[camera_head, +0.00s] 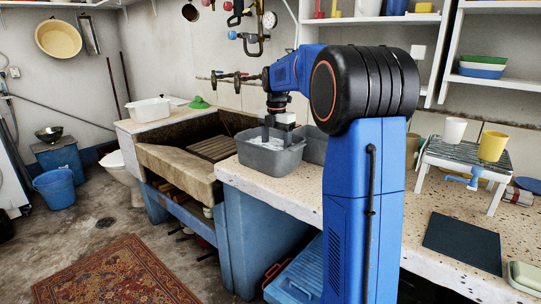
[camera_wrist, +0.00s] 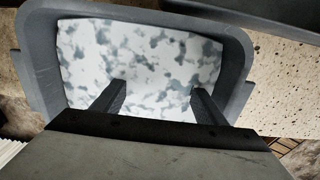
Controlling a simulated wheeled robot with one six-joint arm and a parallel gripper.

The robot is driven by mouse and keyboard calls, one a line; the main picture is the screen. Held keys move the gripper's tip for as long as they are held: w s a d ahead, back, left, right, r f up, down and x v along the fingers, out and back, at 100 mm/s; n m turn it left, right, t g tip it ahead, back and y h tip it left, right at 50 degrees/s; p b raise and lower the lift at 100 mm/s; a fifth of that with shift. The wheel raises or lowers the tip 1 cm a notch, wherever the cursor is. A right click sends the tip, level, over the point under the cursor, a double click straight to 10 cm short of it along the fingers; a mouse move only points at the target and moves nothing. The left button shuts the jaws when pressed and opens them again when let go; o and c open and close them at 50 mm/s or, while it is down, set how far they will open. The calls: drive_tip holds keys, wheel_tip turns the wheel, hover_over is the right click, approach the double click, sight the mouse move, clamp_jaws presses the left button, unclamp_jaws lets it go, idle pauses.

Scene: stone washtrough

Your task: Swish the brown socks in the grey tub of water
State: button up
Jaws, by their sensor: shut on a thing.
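The grey tub (camera_head: 262,158) stands on the speckled counter beside the stone trough. Its rim (camera_wrist: 236,62) frames most of the wrist view. Water (camera_wrist: 140,50) with white, patchy suds fills it. My gripper (camera_head: 279,136) points down into the tub; in the wrist view its two fingers (camera_wrist: 158,98) reach toward the suds with a gap between them. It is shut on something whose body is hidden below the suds. No brown cloth shows in either view, so the brown socks cannot be seen directly.
A second grey tub (camera_head: 315,146) stands close on the right. The stone trough (camera_head: 180,160) lies to the left, with a white basin (camera_head: 150,111) beyond it. On the right are a small rack (camera_head: 462,152) with cups and a dark mat (camera_head: 463,242).

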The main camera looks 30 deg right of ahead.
sight(270, 147)
drive_tip(key=shift+w+a, duration=0.35)
drive_tip(key=shift+w, duration=0.6)
drive_tip(key=shift+w+a, duration=0.3)
drive_tip(key=shift+w, duration=0.6)
drive_tip(key=shift+w+a, duration=0.35)
drive_tip(key=shift+w, duration=0.6)
drive_tip(key=shift+s+d, duration=0.35)
drive_tip(key=shift+s, duration=0.6)
drive_tip(key=shift+s+d, duration=0.3)
drive_tip(key=shift+s, duration=0.6)
drive_tip(key=shift+s+d, duration=0.35)
drive_tip(key=shift+s, duration=0.6)
drive_tip(key=shift+w+a, duration=0.25)
drive_tip(key=shift+w, duration=0.5)
drive_tip(key=shift+w+a, duration=0.25)
drive_tip(key=shift+w, duration=0.45)
wheel_tip(270, 147, up, 12)
drive_tip(key=shift+f, duration=0.25)
